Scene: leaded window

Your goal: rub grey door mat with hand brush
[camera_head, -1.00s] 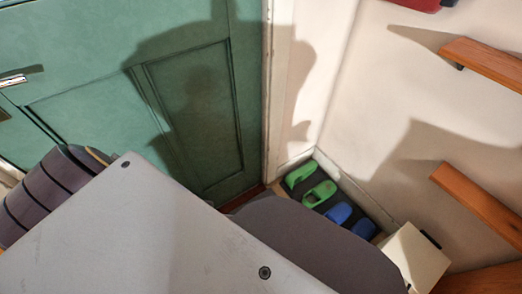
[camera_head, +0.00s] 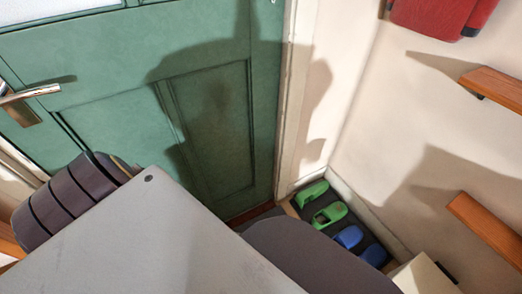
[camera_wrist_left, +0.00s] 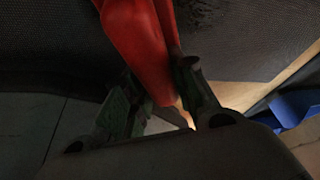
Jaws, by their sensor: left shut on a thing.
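My left gripper (camera_wrist_left: 158,98) shows in the left wrist view with its fingers closed on a red handle-like thing (camera_wrist_left: 138,38), which looks like the hand brush's handle. Its bristles are not visible. A dark grey textured surface (camera_wrist_left: 48,35) lies behind the red thing and looks like the grey door mat; I cannot tell whether the brush touches it. In the head view neither brush nor gripper shows, as my own body hides the floor near me. My right gripper is not in view.
A green door (camera_head: 110,130) with a metal handle (camera_head: 30,98) stands ahead. Green shoes (camera_head: 330,215) and blue shoes (camera_head: 349,237) stand in the corner. Wooden ledges (camera_head: 492,84) and a red thing (camera_head: 440,15) are on the right wall. A pale box (camera_head: 425,276) stands at lower right.

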